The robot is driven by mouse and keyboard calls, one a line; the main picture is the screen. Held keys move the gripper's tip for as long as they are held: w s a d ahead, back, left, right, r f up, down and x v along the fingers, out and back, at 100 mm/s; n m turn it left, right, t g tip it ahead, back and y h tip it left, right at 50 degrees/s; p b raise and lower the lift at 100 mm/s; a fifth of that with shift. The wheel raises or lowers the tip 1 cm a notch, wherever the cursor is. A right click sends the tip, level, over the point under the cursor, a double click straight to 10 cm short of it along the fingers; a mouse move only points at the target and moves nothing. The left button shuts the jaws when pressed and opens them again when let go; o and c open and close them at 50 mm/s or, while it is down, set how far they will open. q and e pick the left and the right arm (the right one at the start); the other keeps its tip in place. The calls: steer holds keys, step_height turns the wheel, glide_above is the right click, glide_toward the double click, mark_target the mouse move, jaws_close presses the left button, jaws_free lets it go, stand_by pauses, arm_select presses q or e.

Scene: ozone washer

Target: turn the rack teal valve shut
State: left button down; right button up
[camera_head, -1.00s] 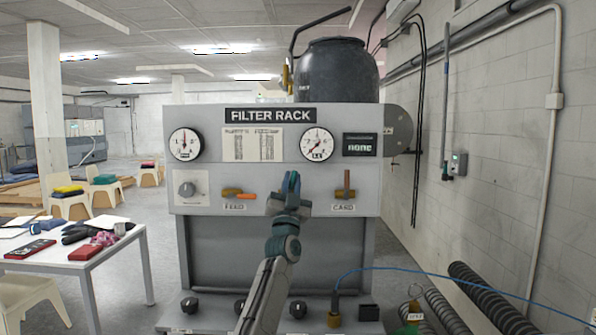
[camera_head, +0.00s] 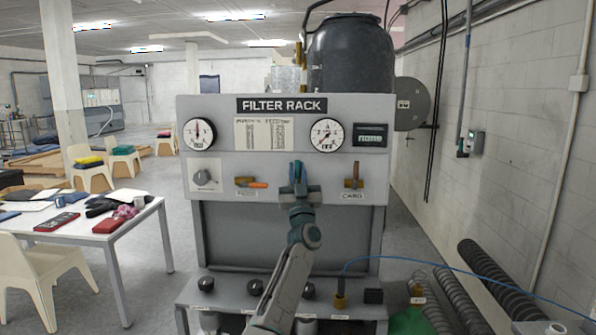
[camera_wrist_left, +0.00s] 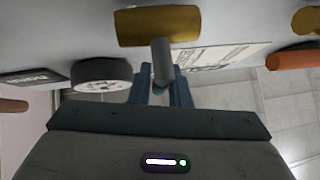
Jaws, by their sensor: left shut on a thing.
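The filter rack (camera_head: 285,230) stands in front of me with a row of valves on its panel. My left gripper (camera_head: 297,176) is at the middle valve, between the feed valve and the card valve, and hides most of it in the head view. In the left wrist view a brass valve body (camera_wrist_left: 158,25) with a grey stem (camera_wrist_left: 162,60) sits right ahead. My left gripper (camera_wrist_left: 163,92) is shut there on the teal valve's handle; only a small teal bit (camera_wrist_left: 158,90) shows between the fingers. The handle's angle cannot be told. My right gripper is not in view.
The feed valve (camera_head: 251,183) with its orange handle is to the left, the card valve (camera_head: 353,176) to the right. Two gauges (camera_head: 199,134) (camera_head: 326,135) sit above. A blue cable (camera_head: 440,262) and ribbed hoses (camera_head: 490,278) lie at the right. A cluttered table (camera_head: 130,225) stands left.

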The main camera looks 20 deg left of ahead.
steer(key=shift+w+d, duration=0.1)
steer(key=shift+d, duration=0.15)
arm_select(q)
steer(key=c, duration=1.4)
jaws_free()
steer(key=shift+o, duration=0.2)
steer(key=shift+f, duration=0.1)
